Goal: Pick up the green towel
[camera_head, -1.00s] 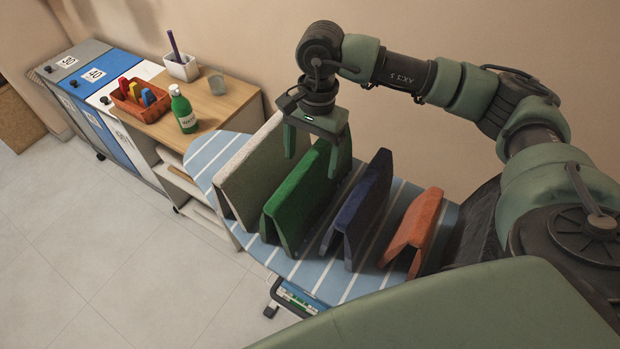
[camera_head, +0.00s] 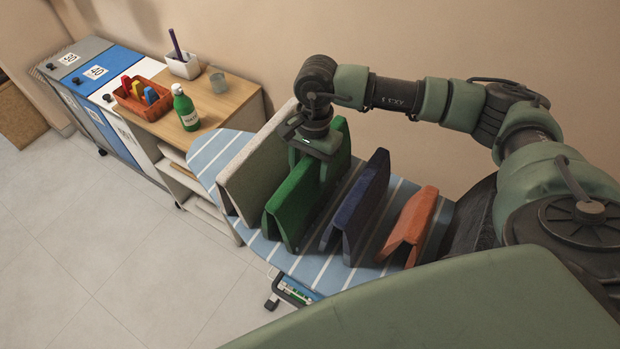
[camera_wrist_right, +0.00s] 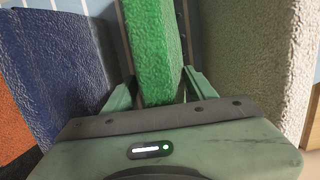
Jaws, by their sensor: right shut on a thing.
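The green towel (camera_head: 291,205) stands folded like a tent on the striped ironing board, between a grey-white towel and a dark blue one. My right gripper (camera_head: 317,166) is down over the top ridge of the green towel. In the right wrist view the green towel (camera_wrist_right: 153,50) runs between the two fingers of my right gripper (camera_wrist_right: 158,88), which are shut on it. The towel's bottom edge still appears to be on the board. My left gripper is not in view.
A grey-white towel (camera_head: 250,178) stands close on the left. A dark blue towel (camera_head: 358,205) and an orange towel (camera_head: 411,224) stand on the right. The striped ironing board (camera_head: 208,158) has bare room at its left end. A cabinet (camera_head: 232,100) holds a green bottle (camera_head: 186,110) and an orange caddy (camera_head: 143,103).

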